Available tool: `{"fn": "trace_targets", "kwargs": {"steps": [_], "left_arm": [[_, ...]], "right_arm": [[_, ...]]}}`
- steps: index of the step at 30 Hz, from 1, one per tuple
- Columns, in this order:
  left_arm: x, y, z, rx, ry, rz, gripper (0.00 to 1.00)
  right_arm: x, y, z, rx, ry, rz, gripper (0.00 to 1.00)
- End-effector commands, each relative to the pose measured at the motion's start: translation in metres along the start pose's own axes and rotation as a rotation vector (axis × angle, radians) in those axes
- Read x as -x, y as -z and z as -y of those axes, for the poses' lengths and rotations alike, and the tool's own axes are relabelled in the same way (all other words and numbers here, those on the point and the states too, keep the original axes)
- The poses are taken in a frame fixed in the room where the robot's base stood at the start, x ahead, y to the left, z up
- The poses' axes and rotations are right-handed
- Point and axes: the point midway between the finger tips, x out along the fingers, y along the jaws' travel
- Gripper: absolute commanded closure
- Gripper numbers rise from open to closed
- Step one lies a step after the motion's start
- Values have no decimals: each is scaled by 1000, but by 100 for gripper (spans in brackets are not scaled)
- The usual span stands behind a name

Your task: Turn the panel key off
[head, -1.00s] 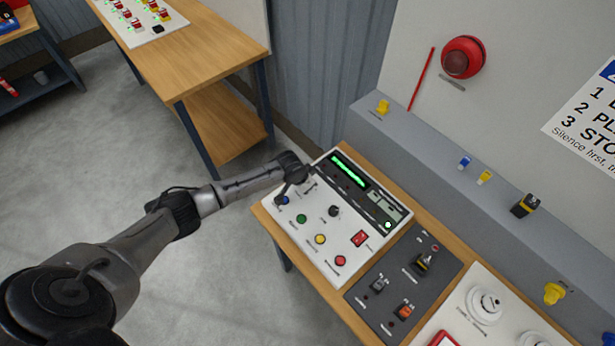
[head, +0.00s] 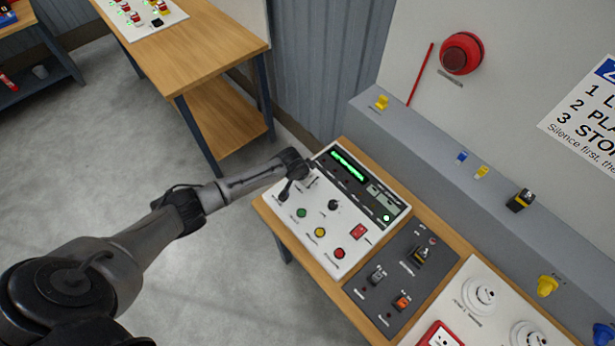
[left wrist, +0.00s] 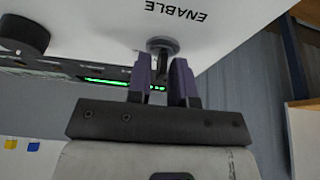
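The panel key (left wrist: 162,50) shows in the left wrist view as a dark key in a round grey collar on the white panel face, near the word ENABLE. My left gripper (left wrist: 163,72) has its two fingers on either side of the key, with a narrow gap between them; I cannot tell whether they press on it. In the head view my left gripper (head: 298,178) is at the upper left part of the white control panel (head: 285,222), and it hides the key there. My right gripper is in neither view.
The panel also carries a green button (head: 302,213), a yellow button (head: 320,232), a red button (head: 339,253), a black knob (head: 334,205) and a red rocker switch (head: 358,231). A dark switch plate (head: 388,290) lies right of it. Open floor (head: 130,170) lies left.

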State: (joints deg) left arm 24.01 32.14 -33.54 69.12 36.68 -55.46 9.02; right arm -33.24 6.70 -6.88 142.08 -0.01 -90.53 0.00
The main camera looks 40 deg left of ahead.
Motion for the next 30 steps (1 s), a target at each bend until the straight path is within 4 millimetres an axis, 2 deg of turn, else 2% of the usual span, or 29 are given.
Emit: {"fn": "trace_targets", "kwargs": {"steps": [1, 3, 14, 20, 30], "left_arm": [[0, 0, 0, 0, 0, 1, 74], [0, -1, 0, -1, 1, 1, 68], [6, -1, 1, -2, 2, 2, 68], [34, -1, 1, -3, 2, 0, 68], [98, -1, 1, -3, 2, 0, 68]], "right_arm": [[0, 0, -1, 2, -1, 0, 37], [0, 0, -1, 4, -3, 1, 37], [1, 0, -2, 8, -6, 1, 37], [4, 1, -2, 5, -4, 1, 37], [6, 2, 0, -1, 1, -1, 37]]}}
